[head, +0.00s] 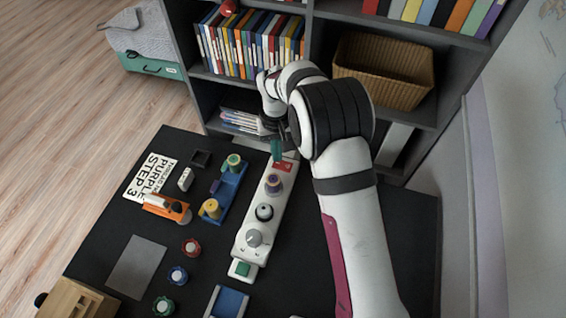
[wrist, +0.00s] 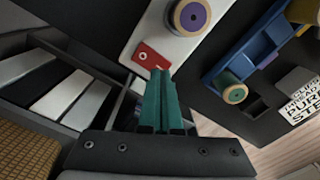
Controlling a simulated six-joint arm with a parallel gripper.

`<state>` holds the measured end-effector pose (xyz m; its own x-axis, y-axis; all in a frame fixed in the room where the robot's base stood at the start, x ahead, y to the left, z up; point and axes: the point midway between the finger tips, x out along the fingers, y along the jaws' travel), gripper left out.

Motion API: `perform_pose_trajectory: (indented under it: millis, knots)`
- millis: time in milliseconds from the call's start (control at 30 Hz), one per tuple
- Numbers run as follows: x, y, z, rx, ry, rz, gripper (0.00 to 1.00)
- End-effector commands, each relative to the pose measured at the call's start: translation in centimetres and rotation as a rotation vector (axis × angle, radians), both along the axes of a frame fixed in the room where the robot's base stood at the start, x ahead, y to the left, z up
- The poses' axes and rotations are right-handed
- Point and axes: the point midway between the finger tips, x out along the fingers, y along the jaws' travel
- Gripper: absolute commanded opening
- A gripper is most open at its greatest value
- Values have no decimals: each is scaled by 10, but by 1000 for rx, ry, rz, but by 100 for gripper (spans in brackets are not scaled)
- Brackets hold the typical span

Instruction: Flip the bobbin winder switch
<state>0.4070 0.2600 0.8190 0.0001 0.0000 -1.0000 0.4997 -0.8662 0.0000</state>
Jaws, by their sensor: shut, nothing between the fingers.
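A long white machine panel (head: 248,229) lies on the dark table. It carries a grey dial, a dark round knob and a spool with a purple centre (head: 273,184); the spool also shows in the wrist view (wrist: 190,15). At the panel's far end is a red plate (head: 286,166), with small pale marks or a small part on it in the wrist view (wrist: 150,57). I cannot tell for sure whether this is the bobbin winder switch. My gripper (head: 277,152) has green fingers, shut and empty, close beside the red plate. In the wrist view the fingertips (wrist: 160,75) appear just below it; contact is unclear.
A blue tray (head: 230,186) with two thread spools stands left of the panel. A shelf with books and a wicker basket (head: 382,70) rises behind the table.

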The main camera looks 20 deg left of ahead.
Motion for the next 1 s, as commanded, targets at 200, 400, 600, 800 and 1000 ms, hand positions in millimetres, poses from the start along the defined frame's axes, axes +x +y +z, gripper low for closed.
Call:
perform_pose_trajectory:
  millis: [200,400,600,800,1000]
  knots:
    - [0,0,0,0,0,0,0]
    - [0,0,-3,0,1,0,0]
    - [0,0,-6,0,0,0,0]
    - [0,0,-9,0,0,0,0]
    - [0,0,-12,0,0,0,0]
